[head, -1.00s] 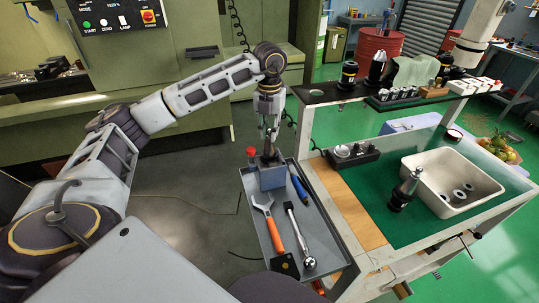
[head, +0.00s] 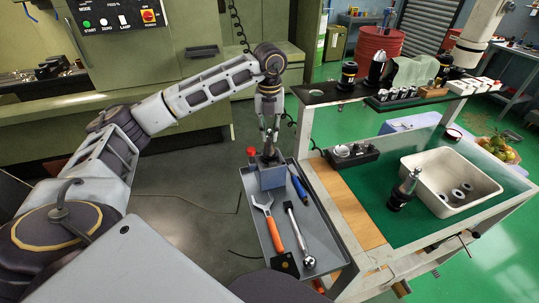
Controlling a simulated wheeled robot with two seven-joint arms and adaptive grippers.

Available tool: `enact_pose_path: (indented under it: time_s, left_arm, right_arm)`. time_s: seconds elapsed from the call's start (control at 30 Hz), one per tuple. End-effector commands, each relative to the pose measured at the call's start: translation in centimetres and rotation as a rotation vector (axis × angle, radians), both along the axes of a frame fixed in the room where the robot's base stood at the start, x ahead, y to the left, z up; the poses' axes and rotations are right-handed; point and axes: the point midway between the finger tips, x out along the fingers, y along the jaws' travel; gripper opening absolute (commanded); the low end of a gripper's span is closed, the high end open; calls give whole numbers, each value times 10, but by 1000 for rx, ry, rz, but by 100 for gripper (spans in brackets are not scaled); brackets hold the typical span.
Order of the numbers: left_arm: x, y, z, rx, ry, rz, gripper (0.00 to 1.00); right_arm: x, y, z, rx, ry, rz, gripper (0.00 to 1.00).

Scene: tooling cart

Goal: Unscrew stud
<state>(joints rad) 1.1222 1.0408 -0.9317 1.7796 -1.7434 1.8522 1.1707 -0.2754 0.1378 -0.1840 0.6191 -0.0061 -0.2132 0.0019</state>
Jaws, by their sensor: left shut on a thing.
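A blue block fixture (head: 271,178) stands at the far end of the grey tray on the cart's left side. A dark, narrow piece (head: 268,157) rises upright from it. My left gripper (head: 269,148) points down over the block, shut on the top of this piece. The stud itself is too small and too covered by the fingers to make out. A dark tool holder with a metal tip (head: 403,190) stands on the green mat, beside the white bin. My right gripper is not in view.
The grey tray (head: 268,238) also holds an orange-handled wrench (head: 270,222), a ratchet (head: 300,240) and a blue tool (head: 299,187). A red knob (head: 252,152) is left of the gripper. The white bin (head: 450,205) holds several metal rings. The green mat's front is clear.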

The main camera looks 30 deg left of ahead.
Motion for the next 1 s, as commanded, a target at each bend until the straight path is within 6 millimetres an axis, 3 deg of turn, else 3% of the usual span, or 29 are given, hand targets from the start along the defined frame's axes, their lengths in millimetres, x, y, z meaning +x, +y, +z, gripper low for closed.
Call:
enact_pose_path:
  time_s: [0.6, 1.0]
  left_arm:
    - [0, 0, 1, 1, -1, 325, 0]
    - [0, 0, 1, 1, -1, 341, 0]
  right_arm:
    - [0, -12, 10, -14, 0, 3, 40]
    - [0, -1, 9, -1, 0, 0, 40]
